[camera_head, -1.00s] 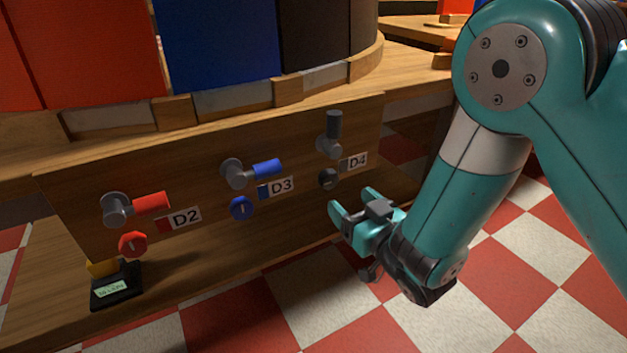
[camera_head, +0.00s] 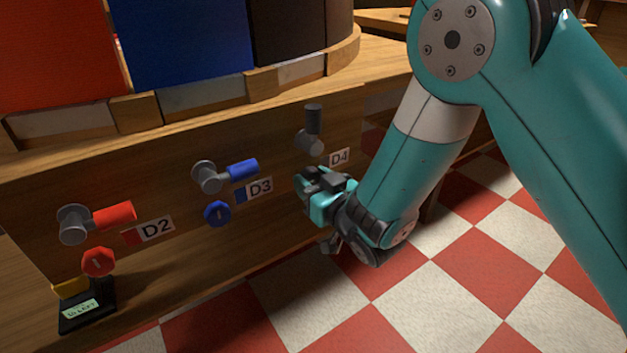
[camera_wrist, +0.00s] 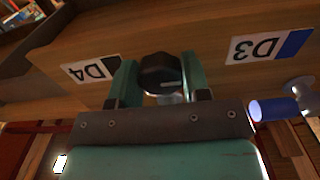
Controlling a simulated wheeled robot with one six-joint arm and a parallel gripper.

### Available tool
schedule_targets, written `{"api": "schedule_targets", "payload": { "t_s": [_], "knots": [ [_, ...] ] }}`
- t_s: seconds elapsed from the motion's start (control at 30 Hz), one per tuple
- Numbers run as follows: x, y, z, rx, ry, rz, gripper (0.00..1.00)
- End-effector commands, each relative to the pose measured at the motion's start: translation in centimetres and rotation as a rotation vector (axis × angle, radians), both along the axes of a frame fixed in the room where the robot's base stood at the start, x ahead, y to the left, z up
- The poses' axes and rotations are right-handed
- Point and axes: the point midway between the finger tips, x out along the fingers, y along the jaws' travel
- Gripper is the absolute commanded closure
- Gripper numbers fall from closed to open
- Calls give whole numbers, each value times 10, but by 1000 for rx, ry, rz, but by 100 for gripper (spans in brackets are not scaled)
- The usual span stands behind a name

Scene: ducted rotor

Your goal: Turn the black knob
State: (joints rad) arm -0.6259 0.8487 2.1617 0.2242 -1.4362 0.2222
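The black knob (camera_wrist: 160,73) shows in the wrist view on the wooden panel, beside the D4 label (camera_wrist: 90,70). It lies between the two teal fingers of my gripper (camera_wrist: 159,72), one on each side. The fingers are apart; the gaps at the knob are very narrow, and I cannot tell whether they touch it. In the head view my gripper (camera_head: 312,182) is at the panel below the D4 valve, and hides the knob.
Above the knob is a grey valve with a dark handle (camera_head: 313,119) pointing up. To the left are a blue handle (camera_head: 243,170), a blue knob (camera_head: 217,214), a red handle (camera_head: 115,214) and a red knob (camera_head: 98,262). A small black display box (camera_head: 86,307) stands lower left.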

Motion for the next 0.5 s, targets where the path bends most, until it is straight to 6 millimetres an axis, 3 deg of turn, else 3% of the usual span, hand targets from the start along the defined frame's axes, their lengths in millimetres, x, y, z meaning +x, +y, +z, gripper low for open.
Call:
{"api": "schedule_targets", "payload": {
  "t_s": [0.5],
  "knots": [
    [0, -2, -1, -85, -58, 0, 80]
  ]
}}
